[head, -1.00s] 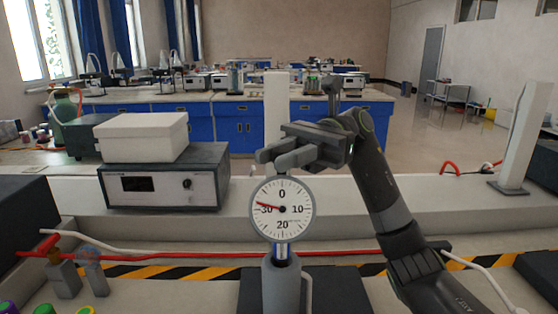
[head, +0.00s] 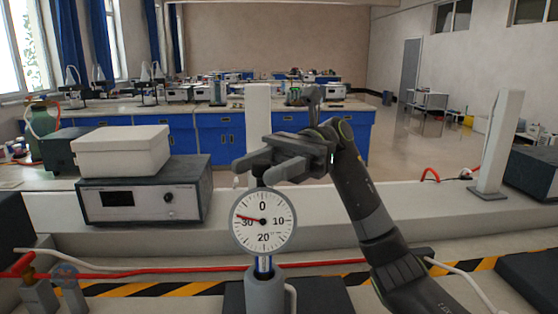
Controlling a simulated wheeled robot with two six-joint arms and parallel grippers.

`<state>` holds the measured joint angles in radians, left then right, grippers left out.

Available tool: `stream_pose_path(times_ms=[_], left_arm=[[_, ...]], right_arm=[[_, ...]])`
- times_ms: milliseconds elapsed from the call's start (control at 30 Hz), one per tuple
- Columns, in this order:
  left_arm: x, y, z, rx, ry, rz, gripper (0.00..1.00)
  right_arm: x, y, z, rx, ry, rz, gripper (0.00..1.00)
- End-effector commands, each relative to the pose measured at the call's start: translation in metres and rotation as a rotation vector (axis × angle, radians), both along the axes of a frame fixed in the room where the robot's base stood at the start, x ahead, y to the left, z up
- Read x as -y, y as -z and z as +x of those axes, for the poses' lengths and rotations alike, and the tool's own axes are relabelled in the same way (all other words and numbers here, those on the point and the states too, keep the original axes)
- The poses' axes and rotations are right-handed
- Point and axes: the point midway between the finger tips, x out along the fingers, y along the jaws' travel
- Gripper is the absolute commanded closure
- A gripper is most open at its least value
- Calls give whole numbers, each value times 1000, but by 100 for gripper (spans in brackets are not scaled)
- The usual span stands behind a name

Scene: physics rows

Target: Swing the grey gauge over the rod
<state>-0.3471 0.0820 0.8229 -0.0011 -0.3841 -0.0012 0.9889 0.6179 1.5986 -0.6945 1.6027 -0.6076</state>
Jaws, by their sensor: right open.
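The grey gauge (head: 263,236) is a round white-faced dial with a grey rim, low in the middle of the head view. Its red needle points left, near 30. A short bright stem with blue on it (head: 263,264) shows directly below the dial and runs down into a grey upright cylinder (head: 265,292). I cannot tell which part is the rod. My right gripper (head: 254,171) is open, its fingers just above the dial's top edge. A small dark knob on top of the gauge shows between the fingertips; contact cannot be told. My left gripper is out of view.
A dark instrument box (head: 145,197) with a white box (head: 122,150) on it stands left. A white post (head: 258,115) rises behind my gripper, another (head: 498,140) at right. A red hose (head: 205,267) and striped tape cross behind the cylinder.

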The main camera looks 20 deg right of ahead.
Motion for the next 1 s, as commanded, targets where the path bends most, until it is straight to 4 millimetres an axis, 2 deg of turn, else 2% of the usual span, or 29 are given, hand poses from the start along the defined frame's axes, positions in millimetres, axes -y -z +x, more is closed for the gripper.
stream_pose_path(times_ms=[400, 600, 800, 1000], left_arm=[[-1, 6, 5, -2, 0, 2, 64], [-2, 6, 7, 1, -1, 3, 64], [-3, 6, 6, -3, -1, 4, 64], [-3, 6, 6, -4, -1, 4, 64]], right_arm=[[63, 0, 30, -2, 3, 1, 56], [88, 0, 43, -1, 2, 2, 56], [102, 0, 49, 0, 0, 0, 56], [105, 0, 50, 0, 0, 1, 56]])
